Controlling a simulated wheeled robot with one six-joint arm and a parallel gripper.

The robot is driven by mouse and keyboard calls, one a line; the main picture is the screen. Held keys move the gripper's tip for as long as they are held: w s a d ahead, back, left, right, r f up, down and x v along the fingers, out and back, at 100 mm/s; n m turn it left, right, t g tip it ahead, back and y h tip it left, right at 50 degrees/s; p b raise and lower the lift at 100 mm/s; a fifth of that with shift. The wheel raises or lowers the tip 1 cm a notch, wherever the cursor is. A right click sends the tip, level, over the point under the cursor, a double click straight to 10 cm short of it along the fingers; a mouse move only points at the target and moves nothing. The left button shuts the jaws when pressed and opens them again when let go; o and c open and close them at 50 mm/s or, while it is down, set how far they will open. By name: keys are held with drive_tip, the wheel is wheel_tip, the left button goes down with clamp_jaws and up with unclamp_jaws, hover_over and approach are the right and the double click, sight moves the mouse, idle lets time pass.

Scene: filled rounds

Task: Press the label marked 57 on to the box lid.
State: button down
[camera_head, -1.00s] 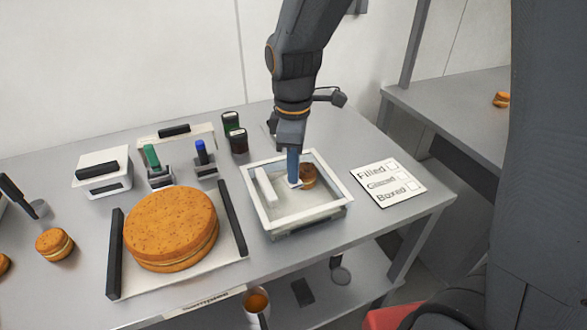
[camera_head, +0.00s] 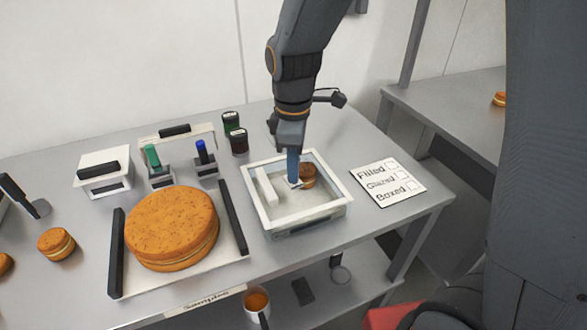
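The box (camera_head: 320,221) is a square container with a pale rim, on the right part of the table. Its top looks clear, and I cannot tell whether a clear lid lies on it. A small filled round (camera_head: 308,171) and a white bar (camera_head: 266,187) show within the rim. My gripper (camera_head: 294,183) points straight down over the middle of the box, left of the small round. A small pale piece shows at its tip. I cannot read a 57 on it or tell whether it is the label. The fingers are seen edge-on, so their opening is hidden.
A large filled round (camera_head: 171,228) lies on a tray with dark handles at left. Two stamps, green (camera_head: 152,156) and blue (camera_head: 201,152), and two dark jars (camera_head: 239,142) stand behind. A checklist card (camera_head: 388,184) lies right of the box, near the table edge.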

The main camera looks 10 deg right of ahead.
idle(0.3)
wheel_tip(320, 180, up, 8)
drive_tip(key=p, duration=0.7)
idle(0.4)
drive_tip(key=shift+s, duration=0.15)
